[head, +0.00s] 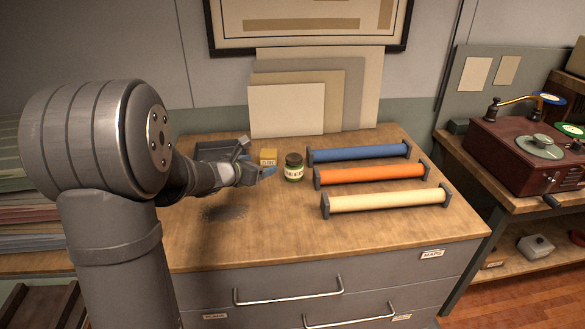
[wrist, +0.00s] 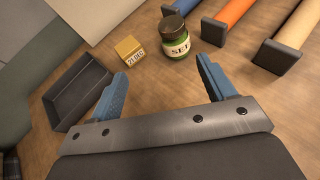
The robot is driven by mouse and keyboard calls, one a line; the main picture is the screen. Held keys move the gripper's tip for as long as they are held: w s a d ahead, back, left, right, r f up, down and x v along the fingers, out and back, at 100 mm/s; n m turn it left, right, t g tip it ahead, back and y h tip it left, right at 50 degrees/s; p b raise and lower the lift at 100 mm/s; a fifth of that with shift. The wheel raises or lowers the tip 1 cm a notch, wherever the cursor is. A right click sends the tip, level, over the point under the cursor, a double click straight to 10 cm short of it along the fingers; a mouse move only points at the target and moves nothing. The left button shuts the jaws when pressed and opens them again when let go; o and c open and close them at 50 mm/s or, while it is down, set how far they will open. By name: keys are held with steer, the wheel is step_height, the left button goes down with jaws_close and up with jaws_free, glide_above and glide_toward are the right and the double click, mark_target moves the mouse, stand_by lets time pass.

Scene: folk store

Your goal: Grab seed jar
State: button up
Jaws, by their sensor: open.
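The seed jar (head: 293,168) is a small green glass jar with a dark lid and a cream label. It stands upright on the wooden cabinet top, left of the coloured rolls. In the wrist view the jar (wrist: 175,38) is beyond the fingertips, a little right of the middle, with part of its label readable as "SEE". My gripper (head: 257,160) is just left of the jar in the head view.
A small yellow box (wrist: 129,49) stands left of the jar. A dark shallow tray (wrist: 76,94) lies further left. Blue (head: 358,152), orange (head: 370,173) and cream (head: 388,200) rolls with dark end pieces lie right. Boards (head: 287,110) lean behind. The front of the top is clear.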

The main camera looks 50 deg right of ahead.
mark_target(290, 160)
steer(key=shift+n, duration=0.4)
steer(key=x, duration=0.4)
steer(key=s+x, duration=0.1)
steer(key=x, duration=0.3)
steer(key=s+x, duration=0.1)
steer(key=x, duration=0.3)
steer(key=shift+s+d+f, duration=0.15)
steer(key=shift+s+f, duration=0.1)
steer(key=shift+f, duration=0.05)
steer(key=shift+x, duration=3.1)
steer(key=shift+r, duration=0.2)
steer(key=c, duration=1.2)
